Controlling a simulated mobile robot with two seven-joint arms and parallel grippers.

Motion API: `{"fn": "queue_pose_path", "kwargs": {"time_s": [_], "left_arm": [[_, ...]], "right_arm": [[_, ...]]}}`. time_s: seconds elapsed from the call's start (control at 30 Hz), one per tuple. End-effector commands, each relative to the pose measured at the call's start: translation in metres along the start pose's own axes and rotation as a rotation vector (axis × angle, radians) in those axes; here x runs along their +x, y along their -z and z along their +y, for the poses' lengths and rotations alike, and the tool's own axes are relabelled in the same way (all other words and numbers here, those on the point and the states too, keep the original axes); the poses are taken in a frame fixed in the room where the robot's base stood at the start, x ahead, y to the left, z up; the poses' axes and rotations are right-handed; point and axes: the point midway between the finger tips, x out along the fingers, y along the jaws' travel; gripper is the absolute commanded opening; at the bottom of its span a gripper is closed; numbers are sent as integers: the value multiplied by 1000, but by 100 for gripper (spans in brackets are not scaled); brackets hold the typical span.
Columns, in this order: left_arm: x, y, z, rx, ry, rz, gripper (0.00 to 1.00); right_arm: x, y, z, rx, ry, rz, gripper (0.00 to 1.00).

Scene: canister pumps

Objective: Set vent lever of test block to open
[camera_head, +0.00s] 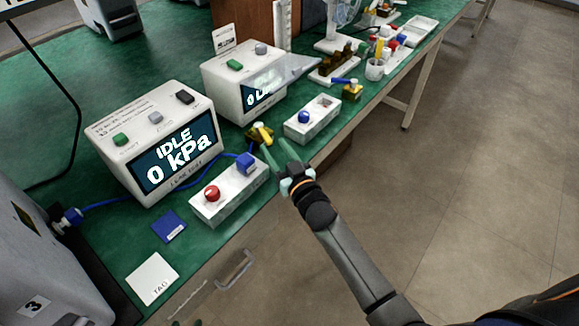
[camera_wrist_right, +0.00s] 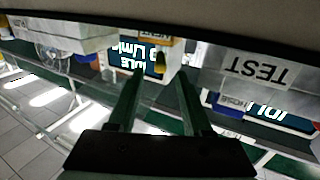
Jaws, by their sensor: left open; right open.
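A small brass block with a yellow lever (camera_head: 262,133) stands between two white boxes, by the bench's front edge. In the right wrist view the yellow lever (camera_wrist_right: 160,60) shows upside down between my fingers, some way beyond them. A white box with a red knob (camera_head: 230,190) and a blue hose plug is nearer. A white face lettered TEST (camera_wrist_right: 258,72) shows in the right wrist view. My right gripper (camera_head: 275,160) is open and empty, just in front of the lever; contact cannot be told. Only the tips of my left gripper (camera_head: 188,322) show, open, at the bottom edge.
A display unit (camera_head: 160,140) reads IDLE, 0 kPa; a second display unit (camera_head: 250,80) stands behind. A white box with a blue knob (camera_head: 312,118) is right of the lever. A blue hose (camera_head: 110,203) crosses the green bench. The floor side is free.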

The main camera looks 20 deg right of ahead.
Motion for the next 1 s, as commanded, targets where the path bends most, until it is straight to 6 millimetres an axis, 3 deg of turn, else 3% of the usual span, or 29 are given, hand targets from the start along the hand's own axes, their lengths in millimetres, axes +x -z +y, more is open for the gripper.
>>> {"fn": "queue_pose_path", "kwargs": {"time_s": [0.2, 0.4, 0.6, 0.9, 1.0], "left_arm": [[-3, 3, -4, 0, 8, 6, 50], [-3, 0, -6, -1, 14, 1, 50], [-4, -3, -6, -1, 15, -6, 50], [-4, -3, -6, -2, 14, -7, 50], [-3, -4, -6, -2, 14, -7, 50]], "right_arm": [[-46, 0, 0, 0, 1, -2, 50], [-76, -1, 0, 0, 0, -3, 50], [-90, 0, 0, 0, 0, -1, 50], [-91, 0, 0, 0, 0, 0, 50], [-91, -1, 2, 10, -3, -2, 39]]}}
